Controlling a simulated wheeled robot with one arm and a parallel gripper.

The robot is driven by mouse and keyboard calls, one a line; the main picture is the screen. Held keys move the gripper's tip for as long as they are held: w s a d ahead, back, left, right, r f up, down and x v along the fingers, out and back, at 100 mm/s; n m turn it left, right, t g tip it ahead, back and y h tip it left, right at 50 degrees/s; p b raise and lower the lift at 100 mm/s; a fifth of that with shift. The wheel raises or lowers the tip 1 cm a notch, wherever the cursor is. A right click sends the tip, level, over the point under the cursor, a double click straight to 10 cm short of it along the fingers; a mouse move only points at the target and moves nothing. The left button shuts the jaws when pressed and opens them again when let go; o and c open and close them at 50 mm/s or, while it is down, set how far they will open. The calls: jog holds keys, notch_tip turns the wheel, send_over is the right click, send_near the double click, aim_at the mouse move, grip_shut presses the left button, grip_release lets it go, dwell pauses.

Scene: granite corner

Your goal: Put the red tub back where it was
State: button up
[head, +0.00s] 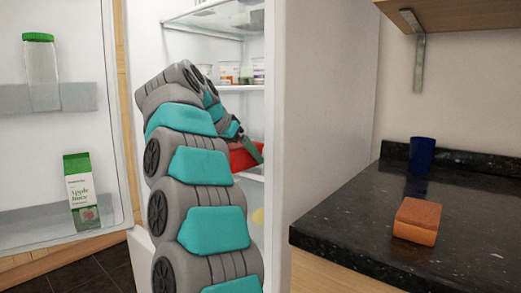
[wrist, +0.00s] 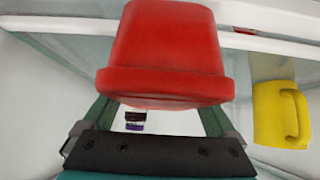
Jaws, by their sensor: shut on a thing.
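The red tub (wrist: 165,45) fills the upper middle of the wrist view, its wide rim toward my gripper. My gripper (wrist: 155,108) is shut on it, with one dark green finger on each side; the fingertips are partly hidden by the tub. In the head view, the red tub (head: 242,157) shows partly behind my arm, inside the open fridge, below a shelf with small containers. My gripper (head: 257,152) reaches in there from the left. I cannot tell whether the tub touches a shelf.
A yellow mug (wrist: 270,115) stands right of the tub in the wrist view. The open fridge door (head: 50,125) holds a green-lidded jar (head: 41,75) and a juice carton (head: 81,190). Right of the fridge wall, a dark counter (head: 350,225) bears a sponge (head: 417,220) and blue cup (head: 422,153).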

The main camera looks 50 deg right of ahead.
aim_at(254, 142)
jog(key=d, duration=0.4)
jog(key=d+p, duration=0.1)
jog(key=d, duration=0.2)
jog(key=shift+w+f, duration=0.1)
jog(key=shift+w, duration=0.25)
jog(key=shift+a+b, duration=0.2)
jog(key=shift+b, duration=0.2)
jog(key=shift+s+p, duration=0.1)
jog(key=shift+p, duration=0.2)
jog(key=o, duration=1.4)
jog(key=shift+d+f, duration=0.1)
jog(key=shift+c, duration=0.2)
jog(key=shift+b, duration=0.3)
jog(key=p+v, duration=0.2)
jog(key=v, duration=0.3)
jog(key=shift+r, duration=0.25)
jog(key=shift+v, duration=1.2)
